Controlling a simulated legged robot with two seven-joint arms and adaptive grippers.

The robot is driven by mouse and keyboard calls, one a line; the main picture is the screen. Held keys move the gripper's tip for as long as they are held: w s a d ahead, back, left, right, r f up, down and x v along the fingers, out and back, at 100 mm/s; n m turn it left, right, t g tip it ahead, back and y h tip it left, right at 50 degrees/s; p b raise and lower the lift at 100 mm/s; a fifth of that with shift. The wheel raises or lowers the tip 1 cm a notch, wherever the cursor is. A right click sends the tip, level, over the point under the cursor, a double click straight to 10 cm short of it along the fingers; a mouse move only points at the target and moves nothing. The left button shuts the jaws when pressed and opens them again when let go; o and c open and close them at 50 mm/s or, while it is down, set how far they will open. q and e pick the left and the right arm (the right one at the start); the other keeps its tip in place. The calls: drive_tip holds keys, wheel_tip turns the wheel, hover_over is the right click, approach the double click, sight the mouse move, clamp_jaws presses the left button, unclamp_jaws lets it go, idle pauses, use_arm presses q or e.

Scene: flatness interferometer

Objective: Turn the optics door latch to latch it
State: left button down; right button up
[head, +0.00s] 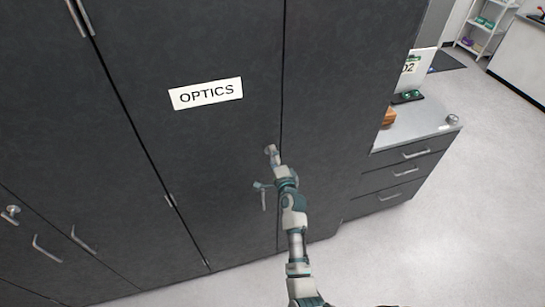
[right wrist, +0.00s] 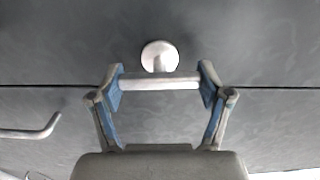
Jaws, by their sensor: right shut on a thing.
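The optics door (head: 215,140) is a dark grey cabinet door with a white OPTICS label (head: 206,93). Its latch (head: 270,150) is a small pale metal turn-piece near the door's right edge. In the right wrist view the latch (right wrist: 160,82) shows as a round base with a crossbar lying roughly parallel to the door seam. My right gripper (right wrist: 161,84) is shut on the crossbar, one finger at each end. In the head view my right gripper (head: 273,163) partly covers the latch. My left gripper is not in view.
A door handle (head: 264,200) hangs just below the latch, close to my gripper; it also shows in the right wrist view (right wrist: 32,132). Another latch (head: 11,213) is at far left. A drawer counter (head: 415,125) stands right of the cabinet. Floor (head: 480,190) at right is clear.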

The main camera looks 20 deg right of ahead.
drive_tip(key=shift+f, duration=0.2)
idle(0.3)
drive_tip(key=o, duration=1.1)
drive_tip(key=shift+d, duration=0.1)
drive_tip(key=shift+r, duration=0.1)
drive_tip(key=s, duration=1.2)
drive_tip(key=shift+d, duration=0.2)
